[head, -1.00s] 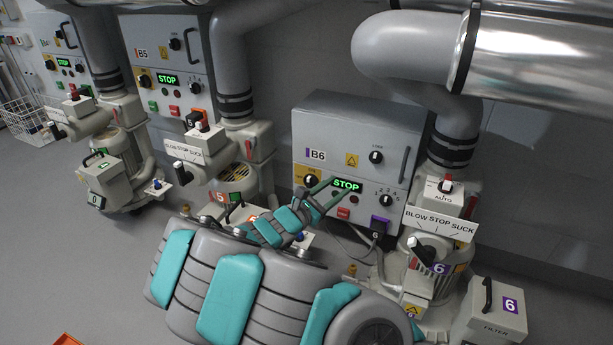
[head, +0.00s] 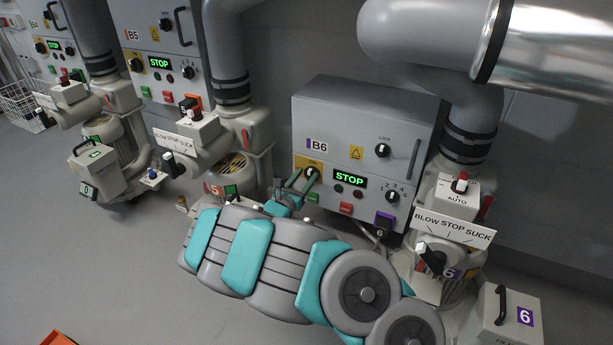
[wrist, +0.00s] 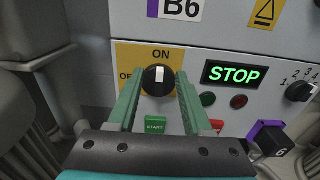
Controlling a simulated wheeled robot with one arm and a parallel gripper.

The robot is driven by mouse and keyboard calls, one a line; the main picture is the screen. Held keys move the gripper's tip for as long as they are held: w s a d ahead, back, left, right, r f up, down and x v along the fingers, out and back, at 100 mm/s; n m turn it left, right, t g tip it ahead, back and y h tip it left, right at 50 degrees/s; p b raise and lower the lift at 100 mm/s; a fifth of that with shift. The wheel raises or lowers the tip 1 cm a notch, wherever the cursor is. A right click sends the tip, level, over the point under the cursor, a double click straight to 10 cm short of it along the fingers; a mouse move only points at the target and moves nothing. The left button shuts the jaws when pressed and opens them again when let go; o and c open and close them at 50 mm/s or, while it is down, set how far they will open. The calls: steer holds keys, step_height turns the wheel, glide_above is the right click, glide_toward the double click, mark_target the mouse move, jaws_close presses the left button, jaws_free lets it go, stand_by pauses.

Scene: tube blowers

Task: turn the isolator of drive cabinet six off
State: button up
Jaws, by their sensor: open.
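Drive cabinet six is the grey box marked B6 (head: 350,120). Its isolator (wrist: 158,79) is a black round knob on a yellow plate at the cabinet's lower left; its white mark points up to ON in the wrist view. My gripper (wrist: 157,76) is open, with one green finger on each side of the knob. I cannot tell whether the fingers touch it. In the head view my gripper (head: 299,178) is at the cabinet's lower left and partly covers the isolator (head: 312,174).
A lit green STOP display (wrist: 234,74) is right of the isolator. A green START button (wrist: 155,124) sits below it, between the fingers. A purple-and-black block (wrist: 269,138) marked 6 is at lower right. Cabinet B5 (head: 150,40) stands to the left.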

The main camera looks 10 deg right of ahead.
steer(key=shift+w+d, duration=0.35)
steer(key=shift+w, duration=0.15)
jaws_close()
stand_by(0.3)
